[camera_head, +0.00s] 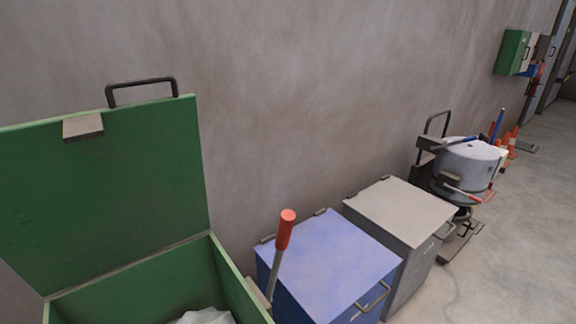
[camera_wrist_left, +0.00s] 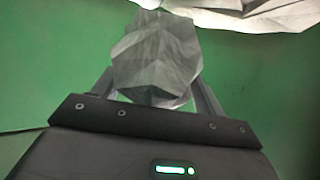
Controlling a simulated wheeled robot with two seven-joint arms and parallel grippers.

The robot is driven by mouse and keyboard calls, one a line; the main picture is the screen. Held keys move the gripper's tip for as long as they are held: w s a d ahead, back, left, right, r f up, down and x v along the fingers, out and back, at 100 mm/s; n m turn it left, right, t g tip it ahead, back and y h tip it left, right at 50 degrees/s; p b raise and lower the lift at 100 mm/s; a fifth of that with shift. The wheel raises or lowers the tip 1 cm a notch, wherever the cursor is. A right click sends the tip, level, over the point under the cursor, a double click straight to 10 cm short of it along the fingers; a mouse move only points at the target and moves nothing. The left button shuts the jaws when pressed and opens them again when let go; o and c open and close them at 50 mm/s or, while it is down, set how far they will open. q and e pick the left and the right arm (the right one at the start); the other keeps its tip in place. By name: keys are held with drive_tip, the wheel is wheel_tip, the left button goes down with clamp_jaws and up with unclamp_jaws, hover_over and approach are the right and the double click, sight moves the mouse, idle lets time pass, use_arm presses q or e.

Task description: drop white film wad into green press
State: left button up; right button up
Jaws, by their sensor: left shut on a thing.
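The green press (camera_head: 110,180) stands at the left in the head view with its lid raised against the wall. White crumpled film (camera_head: 205,316) shows inside it at the bottom edge of the picture. In the left wrist view my left gripper (camera_wrist_left: 155,88) is shut on the white film wad (camera_wrist_left: 155,55), which looks grey and faceted. Green surface (camera_wrist_left: 50,60) fills the background, and more white film (camera_wrist_left: 250,12) lies beyond the wad at the top. My left gripper does not show in the head view. My right gripper is in neither view.
A lever with a red grip (camera_head: 285,228) stands up at the press's right side. A closed blue bin (camera_head: 330,262) and a closed grey bin (camera_head: 400,210) stand beside it along the wall. A drum-like machine (camera_head: 468,165) is farther right. The floor (camera_head: 520,250) at the right is clear.

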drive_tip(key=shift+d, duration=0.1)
use_arm(q)
drive_tip(key=o, duration=1.1)
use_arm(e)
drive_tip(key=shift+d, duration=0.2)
use_arm(q)
drive_tip(key=shift+r, duration=0.1)
